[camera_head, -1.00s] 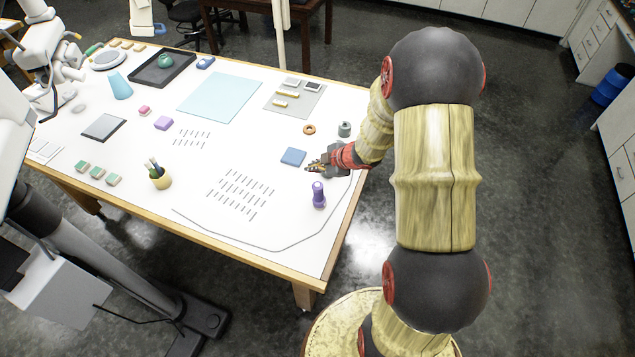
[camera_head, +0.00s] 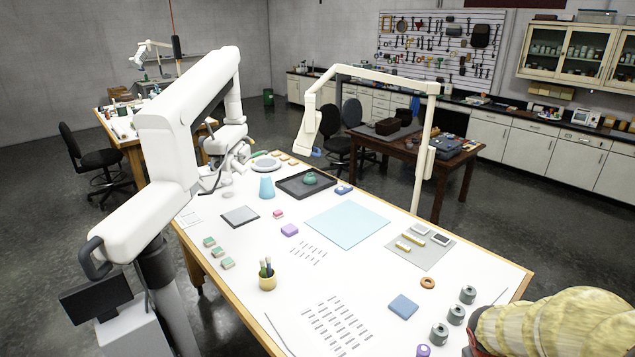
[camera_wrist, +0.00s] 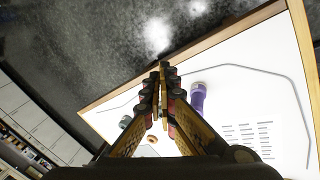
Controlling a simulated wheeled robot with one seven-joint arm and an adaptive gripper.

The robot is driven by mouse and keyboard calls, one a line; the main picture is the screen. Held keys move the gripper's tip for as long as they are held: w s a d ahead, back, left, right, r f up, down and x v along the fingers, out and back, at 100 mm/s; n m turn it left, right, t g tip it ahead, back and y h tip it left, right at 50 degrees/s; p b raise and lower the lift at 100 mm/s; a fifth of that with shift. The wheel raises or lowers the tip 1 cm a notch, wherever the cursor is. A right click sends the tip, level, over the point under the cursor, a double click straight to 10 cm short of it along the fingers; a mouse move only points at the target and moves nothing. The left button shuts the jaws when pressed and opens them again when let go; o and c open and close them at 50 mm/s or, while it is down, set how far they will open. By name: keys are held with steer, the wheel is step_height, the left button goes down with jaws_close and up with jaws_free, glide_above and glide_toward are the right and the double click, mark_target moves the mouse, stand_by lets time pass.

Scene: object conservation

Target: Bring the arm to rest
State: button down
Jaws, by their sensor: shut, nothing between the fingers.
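My arm (camera_head: 560,322) shows at the lower right of the head view, over the right end of the worktable. My gripper is out of the head view. In the wrist view my gripper (camera_wrist: 163,68) is shut and empty, its fingertips together. A purple torch-like object (camera_wrist: 198,98) stands just right of the fingers in that view, apart from them. Its top (camera_head: 423,350) shows at the bottom edge of the head view.
The white worktable (camera_head: 375,270) holds a blue block (camera_head: 403,306), an orange ring (camera_head: 427,282), several grey cylinders (camera_head: 467,294), a pen cup (camera_head: 267,282) and a dark tray (camera_head: 292,187). A white stand-mounted arm (camera_head: 185,110) rises at left. Open floor borders the table.

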steer(key=s+a+t+y+b, duration=0.1)
steer(key=s+a+b, duration=0.2)
steer(key=a+b, duration=0.3)
steer(key=s+a+t+y+b, duration=0.1)
steer(key=s+a+b, duration=0.2)
steer(key=a+b, duration=0.3)
steer(key=s+a+m+t+y+b, duration=0.1)
steer(key=s+a+b, duration=0.2)
steer(key=a+b, duration=0.3)
steer(key=a, duration=0.4)
steer(key=shift+s+a+r+t+y, duration=0.15)
steer(key=shift+s+a+t+y, duration=0.05)
steer(key=shift+s+t+y, duration=0.2)
